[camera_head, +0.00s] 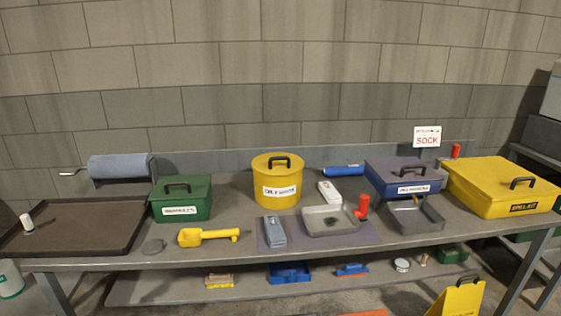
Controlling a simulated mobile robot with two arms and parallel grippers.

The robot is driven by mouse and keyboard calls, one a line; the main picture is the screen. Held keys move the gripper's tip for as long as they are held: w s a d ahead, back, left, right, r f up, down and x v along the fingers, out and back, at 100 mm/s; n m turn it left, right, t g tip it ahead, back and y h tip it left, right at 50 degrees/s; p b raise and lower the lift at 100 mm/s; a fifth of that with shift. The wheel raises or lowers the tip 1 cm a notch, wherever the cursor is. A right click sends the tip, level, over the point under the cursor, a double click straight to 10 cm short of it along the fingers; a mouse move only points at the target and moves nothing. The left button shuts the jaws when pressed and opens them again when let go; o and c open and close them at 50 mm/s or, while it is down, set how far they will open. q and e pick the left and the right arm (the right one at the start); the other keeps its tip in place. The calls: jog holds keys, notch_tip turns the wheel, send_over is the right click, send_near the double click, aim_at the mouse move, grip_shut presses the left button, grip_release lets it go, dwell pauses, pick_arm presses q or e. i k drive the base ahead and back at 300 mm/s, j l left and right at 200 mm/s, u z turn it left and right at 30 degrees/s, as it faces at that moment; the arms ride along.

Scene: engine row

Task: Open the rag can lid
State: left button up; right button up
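A round yellow can (277,190) with a white label, which I take to be the rag can, stands upright at the middle of the grey workbench. The lettering on its label is too small to read surely. Its yellow lid (262,164) is on and looks shut, with a black arched handle (280,160) on top. Neither of my grippers shows in the head view.
A green box (181,204) stands left of the can, and a yellow scoop (205,237) lies in front. A grey tray (325,224), a blue box (404,180) and a large yellow case (500,190) are to the right. A dark tray (75,225) fills the left end.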

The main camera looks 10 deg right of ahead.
aim_at(275, 163)
jog(key=i+l+u, duration=0.15)
jog(key=l+u, duration=0.55)
jog(key=i+l+u, duration=0.1)
jog(key=l+u, duration=0.25)
jog(key=l, duration=0.2)
